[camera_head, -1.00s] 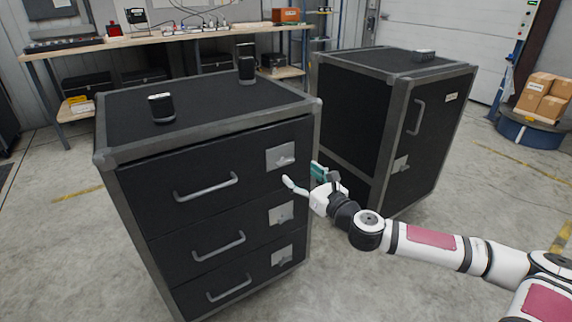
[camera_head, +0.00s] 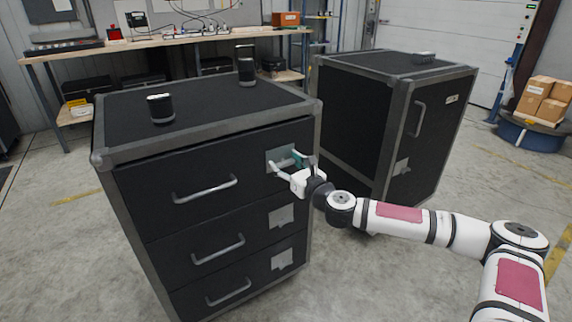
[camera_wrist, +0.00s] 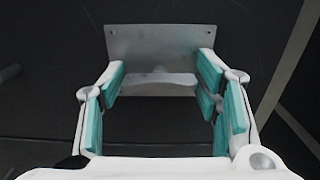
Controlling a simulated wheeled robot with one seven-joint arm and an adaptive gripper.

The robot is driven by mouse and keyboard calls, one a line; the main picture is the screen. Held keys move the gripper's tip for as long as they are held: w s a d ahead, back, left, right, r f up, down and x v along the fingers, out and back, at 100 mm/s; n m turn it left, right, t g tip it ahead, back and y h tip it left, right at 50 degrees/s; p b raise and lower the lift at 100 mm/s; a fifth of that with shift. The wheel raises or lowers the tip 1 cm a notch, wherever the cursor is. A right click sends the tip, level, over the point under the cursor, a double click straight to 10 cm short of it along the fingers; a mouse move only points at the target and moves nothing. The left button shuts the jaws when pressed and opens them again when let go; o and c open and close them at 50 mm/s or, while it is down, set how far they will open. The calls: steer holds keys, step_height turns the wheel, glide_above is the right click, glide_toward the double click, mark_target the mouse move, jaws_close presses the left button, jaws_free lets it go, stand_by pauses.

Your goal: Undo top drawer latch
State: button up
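The black drawer cabinet (camera_head: 140,190) has three drawers, each with a grey bar handle and a square metal latch plate at its right. The top drawer (camera_head: 150,200) looks closed. Its latch plate (camera_head: 279,154) is partly hidden by my gripper (camera_head: 284,163). In the wrist view the plate (camera_wrist: 160,42) lies straight ahead, with a pale latch tab (camera_wrist: 158,78) at its lower part. My gripper (camera_wrist: 162,92) is open, its teal-padded fingers on either side of the tab. I see gaps between the fingers and the tab; contact cannot be told.
The top drawer handle (camera_head: 205,189) is left of the latch. A second black case (camera_head: 345,120) with a door stands close at the right. Two small dark devices, one nearer (camera_head: 160,108) and one farther (camera_head: 246,72), stand on the cabinet top. Floor in front is clear.

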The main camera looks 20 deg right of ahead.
steer(key=c, duration=0.6)
steer(key=shift+n, duration=0.3)
steer(key=n, duration=0.7)
steer(key=shift+p, duration=0.4)
steer(key=n, duration=0.5)
steer(key=shift+n, duration=0.3)
steer(key=n, duration=0.4)
steer(key=shift+n+p, duration=0.3)
steer(key=shift+p, duration=0.1)
steer(key=shift+f, duration=0.1)
